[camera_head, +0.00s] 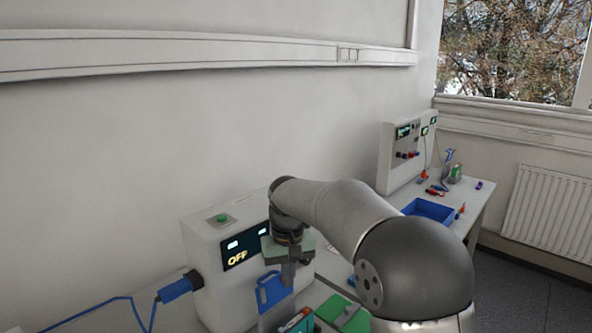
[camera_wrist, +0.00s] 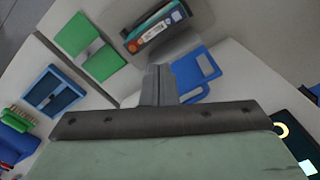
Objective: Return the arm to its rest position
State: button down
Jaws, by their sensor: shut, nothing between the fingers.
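My gripper (camera_head: 288,274) hangs below my wrist in front of the white cycler box (camera_head: 220,252). In the wrist view its fingers (camera_wrist: 158,84) are pressed together with nothing between them. The box's dark display reads "OFF", and a green button (camera_head: 222,217) sits on its top. A blue handle-shaped part (camera_head: 270,291) is close beside the fingers in the head view. The same blue part shows just right of the fingers in the wrist view (camera_wrist: 204,68). I cannot tell whether they touch.
A blue connector (camera_head: 178,288) with a cable enters the box's left side. A battery-like pack (camera_wrist: 157,27) and a green block (camera_wrist: 88,46) lie near the gripper. Farther right are a blue tray (camera_head: 430,209) and a second instrument (camera_head: 398,158). Open air lies above the box.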

jog(key=shift+s+d+r, duration=0.1)
jog(key=shift+r, duration=0.15)
jog(key=s+d+r+m, duration=0.1)
jog(key=s+d+m, duration=0.1)
jog(key=s+d, duration=1.05)
jog(key=s+d+f, duration=0.2)
jog(key=s+f, duration=0.1)
jog(key=s, duration=0.5)
jog(key=s+d+f+m, duration=0.1)
jog(key=s+d+f, duration=0.1)
jog(key=s, duration=0.7)
jog(key=shift+s+f+t, duration=0.15)
jog(key=shift+f+t, duration=0.25)
jog(key=shift+f, duration=0.05)
